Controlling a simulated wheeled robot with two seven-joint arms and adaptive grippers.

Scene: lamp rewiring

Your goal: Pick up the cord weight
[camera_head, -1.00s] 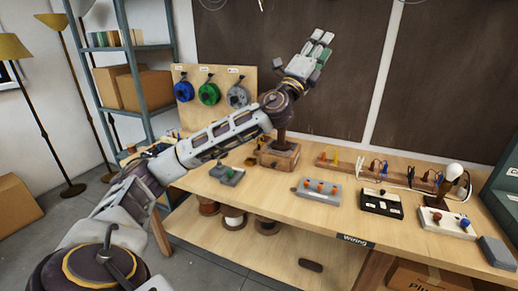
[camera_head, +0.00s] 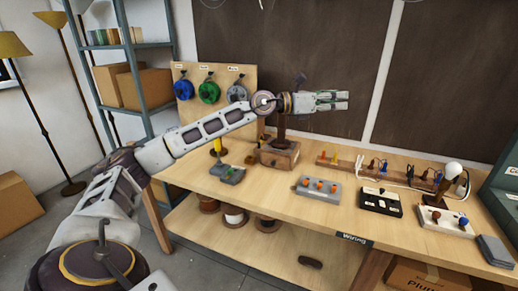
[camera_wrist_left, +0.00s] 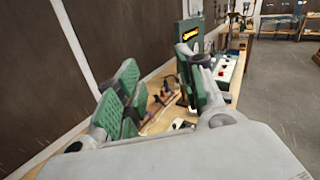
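I cannot tell for sure which thing is the cord weight. A small dark oblong piece (camera_head: 310,262) lies on the lower shelf, and a flat grey block (camera_head: 495,251) lies at the bench's right front corner. My left gripper (camera_head: 333,100) is held high above the back of the bench, pointing right, away from both pieces. In the left wrist view its green-padded fingers (camera_wrist_left: 163,90) stand apart with nothing between them. My right gripper is not in view.
The wooden bench (camera_head: 270,207) carries a wooden block with a post (camera_head: 280,155), a grey box with orange knobs (camera_head: 319,189), a black box (camera_head: 381,202) and a bulb stand (camera_head: 447,220). Spools (camera_head: 235,216) sit on the lower shelf. A spool board (camera_head: 217,75) stands behind.

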